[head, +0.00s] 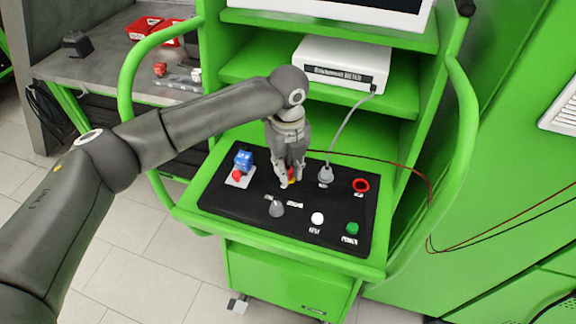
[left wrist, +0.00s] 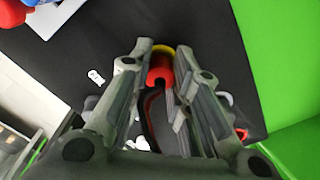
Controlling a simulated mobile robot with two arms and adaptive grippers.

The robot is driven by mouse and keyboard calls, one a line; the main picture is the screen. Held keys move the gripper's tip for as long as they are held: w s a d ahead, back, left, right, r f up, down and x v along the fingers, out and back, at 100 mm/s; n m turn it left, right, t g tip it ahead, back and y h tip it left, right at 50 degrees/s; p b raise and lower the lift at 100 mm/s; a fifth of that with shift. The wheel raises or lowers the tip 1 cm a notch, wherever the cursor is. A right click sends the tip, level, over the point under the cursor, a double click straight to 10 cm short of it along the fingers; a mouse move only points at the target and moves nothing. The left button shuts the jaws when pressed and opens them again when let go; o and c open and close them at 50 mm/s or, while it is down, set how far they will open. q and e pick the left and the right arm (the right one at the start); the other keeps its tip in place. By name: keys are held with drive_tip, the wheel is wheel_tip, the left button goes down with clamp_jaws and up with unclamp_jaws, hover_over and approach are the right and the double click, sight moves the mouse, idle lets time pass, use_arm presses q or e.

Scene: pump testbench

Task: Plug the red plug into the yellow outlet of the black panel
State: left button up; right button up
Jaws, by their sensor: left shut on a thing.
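My left gripper (head: 289,181) is over the middle of the black panel (head: 235,207), pointing down. It is shut on the red plug (left wrist: 160,71), which shows between the fingers in the left wrist view. In the head view the fingers mostly cover the red plug (head: 291,175). A part of the yellow outlet (left wrist: 163,49) shows right at the plug's far end. The plug and outlet look lined up and very close or touching; I cannot tell how deep the plug sits. A dark and red cable (left wrist: 147,115) trails from the plug. My right gripper is not in view.
The panel also carries a blue block (head: 243,160), a grey plug (head: 325,174) with its cable, a red ring (head: 360,185), a grey knob (head: 277,209), a white button (head: 317,218) and a green button (head: 352,228). Green handrails (head: 466,130) flank the bench.

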use_arm(q)
drive_tip(key=shift+f, duration=0.15)
drive_tip(key=o, duration=0.9)
drive_tip(key=shift+o, duration=0.2)
drive_tip(key=o, duration=0.4)
drive_tip(key=shift+r+p, duration=4)
drive_tip(key=shift+r, duration=0.05)
drive_tip(key=shift+f, duration=0.1)
